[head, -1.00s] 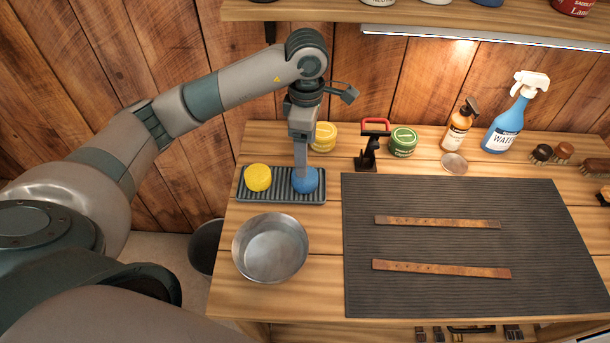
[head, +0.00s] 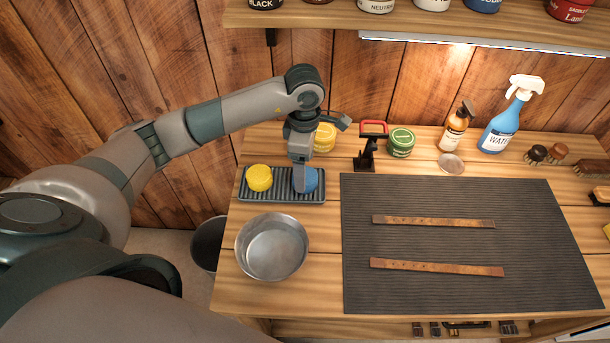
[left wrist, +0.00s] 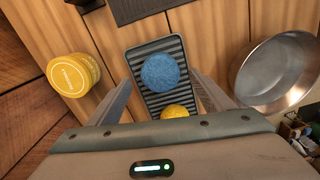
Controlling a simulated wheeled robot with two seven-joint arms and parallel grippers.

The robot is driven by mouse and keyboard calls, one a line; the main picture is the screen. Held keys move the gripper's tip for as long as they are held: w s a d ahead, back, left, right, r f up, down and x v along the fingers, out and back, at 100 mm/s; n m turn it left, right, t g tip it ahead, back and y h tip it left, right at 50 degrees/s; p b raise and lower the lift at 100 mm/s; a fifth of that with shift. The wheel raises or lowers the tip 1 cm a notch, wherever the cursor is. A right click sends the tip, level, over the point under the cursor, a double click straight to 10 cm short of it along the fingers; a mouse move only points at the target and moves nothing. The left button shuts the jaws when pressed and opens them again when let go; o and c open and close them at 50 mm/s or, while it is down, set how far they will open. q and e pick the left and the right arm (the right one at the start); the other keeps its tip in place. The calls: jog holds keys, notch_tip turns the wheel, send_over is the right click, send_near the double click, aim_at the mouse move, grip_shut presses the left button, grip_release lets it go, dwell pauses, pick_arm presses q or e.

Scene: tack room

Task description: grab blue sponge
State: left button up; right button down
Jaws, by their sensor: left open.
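The blue sponge (head: 309,180) is round and sits at the right end of a dark ribbed tray (head: 282,198). My left gripper (head: 300,188) is right over it from above and hides part of it in the head view. In the left wrist view the blue sponge (left wrist: 160,72) lies ahead between the two open fingers, with no visible contact. A yellow sponge (head: 259,178) sits at the left end of the same tray. My right gripper is not in view.
A metal bowl (head: 272,247) stands just in front of the tray. A yellow tin (head: 324,138), a red-handled tool (head: 371,146) and a green tin (head: 401,143) stand behind. A dark mat (head: 440,245) with two leather straps lies to the right.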

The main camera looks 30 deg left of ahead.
pick_arm(q)
jog(key=shift+s+f+p, duration=0.1)
jog(key=shift+f+p, duration=0.25)
jog(key=shift+f, duration=1)
jog(key=c, duration=1.2)
jog(key=shift+r, duration=0.1)
